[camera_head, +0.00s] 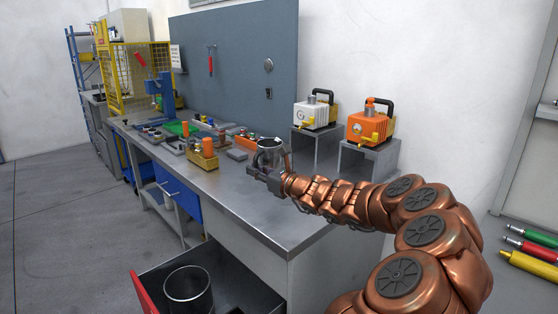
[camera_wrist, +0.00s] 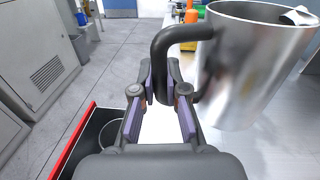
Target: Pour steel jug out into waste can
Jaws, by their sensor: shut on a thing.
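The steel jug (camera_wrist: 250,70) is a shiny metal vessel with a black handle, upright on the right of the wrist view. In the head view the jug (camera_head: 270,146) is small, at the end of my arm over the workbench. My gripper (camera_wrist: 160,95) is shut on the jug's black handle; it also shows in the head view (camera_head: 262,172). Whether the jug touches the bench is unclear. A dark can with a bright rim (camera_head: 188,285), likely the waste can, stands in an open red-fronted drawer at the bottom; its rim shows in the wrist view (camera_wrist: 108,135).
The metal workbench (camera_head: 245,205) holds several tools and parts along its back. A white pump (camera_head: 315,112) and an orange pump (camera_head: 370,125) stand on metal stands at the right. The open drawer's red front (camera_head: 143,292) sticks out below the bench. Floor on the left is clear.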

